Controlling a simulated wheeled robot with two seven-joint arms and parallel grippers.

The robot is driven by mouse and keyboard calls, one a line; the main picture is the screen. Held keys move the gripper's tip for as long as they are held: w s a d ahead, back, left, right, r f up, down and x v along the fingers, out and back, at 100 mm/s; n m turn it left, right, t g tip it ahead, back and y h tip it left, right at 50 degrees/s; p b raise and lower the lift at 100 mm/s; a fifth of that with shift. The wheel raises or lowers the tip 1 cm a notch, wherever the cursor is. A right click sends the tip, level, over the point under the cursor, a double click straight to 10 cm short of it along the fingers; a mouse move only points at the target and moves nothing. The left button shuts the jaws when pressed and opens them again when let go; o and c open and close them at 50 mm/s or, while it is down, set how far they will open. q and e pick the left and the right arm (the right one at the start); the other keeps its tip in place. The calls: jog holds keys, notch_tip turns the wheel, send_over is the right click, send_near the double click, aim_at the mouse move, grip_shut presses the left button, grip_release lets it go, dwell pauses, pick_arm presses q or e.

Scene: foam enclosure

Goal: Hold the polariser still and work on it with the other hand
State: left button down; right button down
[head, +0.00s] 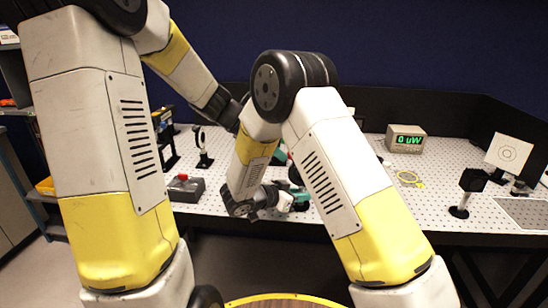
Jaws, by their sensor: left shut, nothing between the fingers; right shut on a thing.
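My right gripper (300,198), with teal parts, is at the front edge of the perforated table, below my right forearm. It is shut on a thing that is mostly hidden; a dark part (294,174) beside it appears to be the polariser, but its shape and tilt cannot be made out. My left gripper (281,157) is higher and farther back, mostly hidden behind my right arm; only a bit of teal shows. It is shut and empty. Whether it touches the polariser cannot be seen.
The perforated table (440,160) holds a ring mount on a post (203,145), a grey box with a red button (184,188), a meter reading 0 uW (405,138), a black square head on a post (473,181) and a white target card (508,153).

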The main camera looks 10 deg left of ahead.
pick_arm(q)
jog(key=shift+d+r+y, duration=0.65)
jog(key=shift+d+y, duration=0.1)
jog(key=shift+y, duration=0.05)
jog(key=shift+d+r, duration=0.3)
jog(key=shift+d, duration=0.2)
jog(key=shift+r, duration=0.15)
